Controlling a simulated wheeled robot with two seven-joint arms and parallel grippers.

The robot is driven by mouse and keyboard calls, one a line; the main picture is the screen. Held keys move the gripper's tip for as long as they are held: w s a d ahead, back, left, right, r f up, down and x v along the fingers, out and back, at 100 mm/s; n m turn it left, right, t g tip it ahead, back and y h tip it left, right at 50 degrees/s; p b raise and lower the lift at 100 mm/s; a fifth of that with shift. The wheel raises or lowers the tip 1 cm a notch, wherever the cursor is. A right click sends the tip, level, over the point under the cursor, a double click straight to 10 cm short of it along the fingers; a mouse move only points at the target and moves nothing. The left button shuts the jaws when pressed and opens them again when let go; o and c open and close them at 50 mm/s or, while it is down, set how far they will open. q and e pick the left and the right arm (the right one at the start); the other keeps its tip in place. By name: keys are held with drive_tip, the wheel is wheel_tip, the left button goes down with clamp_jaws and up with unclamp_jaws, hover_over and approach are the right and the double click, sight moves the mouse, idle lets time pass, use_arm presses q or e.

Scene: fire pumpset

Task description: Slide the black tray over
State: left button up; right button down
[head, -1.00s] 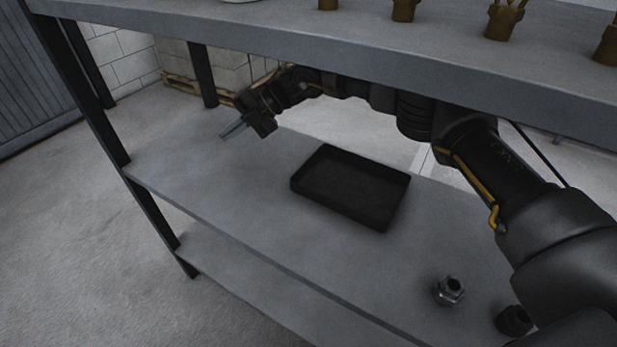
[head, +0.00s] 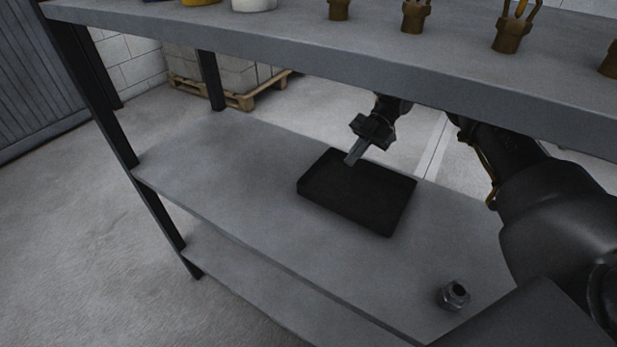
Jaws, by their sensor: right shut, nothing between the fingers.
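The black tray (head: 385,222) is a shallow rectangular open tray lying flat on the grey middle shelf (head: 240,190). My right gripper (head: 352,158) is shut and empty. It comes down from under the upper shelf, and its fingertips show over the far left part of the tray. I cannot tell whether they touch it. Part of my right arm is hidden behind the upper shelf. My left gripper is not in view.
A metal nut-like fitting (head: 453,295) sits on the middle shelf at the right front. The upper shelf (head: 300,55) overhangs and holds several brass fittings. A black post (head: 120,140) stands at left. The shelf left of the tray is clear.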

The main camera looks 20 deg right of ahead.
sight(323, 182)
drive_tip(key=shift+s+d, duration=0.1)
drive_tip(key=shift+d, duration=0.15)
drive_tip(key=shift+s+a, duration=0.1)
drive_tip(key=shift+a, duration=0.45)
drive_tip(key=shift+s+a+p, duration=0.25)
drive_tip(key=shift+a, duration=0.4)
drive_tip(key=shift+s+a+p, duration=0.2)
drive_tip(key=shift+s+a, duration=0.05)
drive_tip(key=shift+a, duration=0.35)
drive_tip(key=shift+s+a, duration=0.2)
drive_tip(key=shift+a, duration=0.45)
drive_tip(key=shift+s+a+r+p, duration=0.1)
drive_tip(key=shift+s+a+p, duration=0.05)
drive_tip(key=shift+a+p, duration=0.35)
drive_tip(key=a, duration=0.1)
drive_tip(key=s+a+p, duration=0.1)
drive_tip(key=a, duration=0.1)
drive_tip(key=shift+a, duration=0.1)
drive_tip(key=a, duration=0.1)
drive_tip(key=s+a, duration=0.1)
drive_tip(key=shift+a, duration=0.3)
drive_tip(key=shift+f, duration=0.6)
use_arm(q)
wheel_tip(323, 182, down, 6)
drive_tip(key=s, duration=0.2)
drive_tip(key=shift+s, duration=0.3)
use_arm(e)
drive_tip(key=shift+d+f, duration=0.1)
drive_tip(key=shift+f, duration=0.15)
